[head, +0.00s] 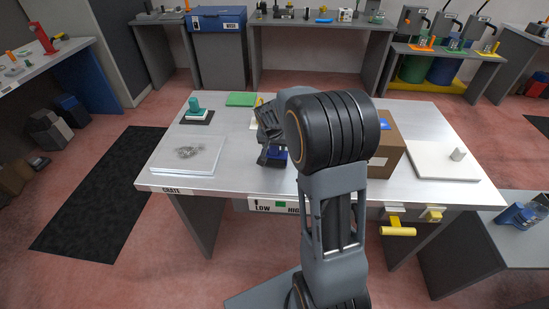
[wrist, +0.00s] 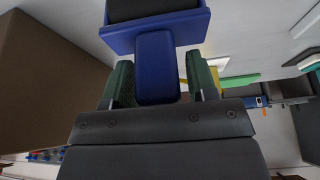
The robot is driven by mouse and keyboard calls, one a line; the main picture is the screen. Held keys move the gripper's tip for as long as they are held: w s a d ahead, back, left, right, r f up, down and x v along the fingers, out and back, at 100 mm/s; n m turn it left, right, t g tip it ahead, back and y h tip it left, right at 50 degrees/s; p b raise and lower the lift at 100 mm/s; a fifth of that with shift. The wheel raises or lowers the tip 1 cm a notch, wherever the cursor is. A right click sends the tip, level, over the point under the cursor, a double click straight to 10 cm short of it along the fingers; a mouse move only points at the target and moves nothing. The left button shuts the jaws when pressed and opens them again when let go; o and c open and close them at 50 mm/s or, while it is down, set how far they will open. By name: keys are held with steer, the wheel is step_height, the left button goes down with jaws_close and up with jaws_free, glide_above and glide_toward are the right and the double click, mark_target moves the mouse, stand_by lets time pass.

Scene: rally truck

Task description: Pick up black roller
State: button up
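The black roller (wrist: 150,8) is at the top edge of the wrist view, partly cut off, set in a blue frame with a blue handle (wrist: 156,65). In the head view its blue part (head: 279,154) shows on the metal table below my gripper (head: 271,137). In the wrist view the two green fingers of my gripper (wrist: 160,82) stand on either side of the blue handle. A narrow gap shows between the handle and the right finger, so the fingers look open around it. My arm hides part of this area in the head view.
A brown box (head: 389,150) stands close to the right of my gripper; it also fills the left of the wrist view (wrist: 50,80). A white slab (head: 440,163) lies further right. A pale tile (head: 187,155) and a green-handled stamp (head: 196,110) are at left.

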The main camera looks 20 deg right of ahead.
jaws_close()
steer(key=shift+r, duration=0.15)
stand_by(0.4)
steer(key=shift+r, duration=0.45)
step_height(320, 180, up, 2)
steer(key=shift+r, duration=0.2)
steer(key=s+r+b, duration=0.2)
steer(key=s+r, duration=0.7)
steer(key=s, duration=0.5)
steer(key=shift+a+r, duration=0.25)
steer(key=shift+a, duration=0.05)
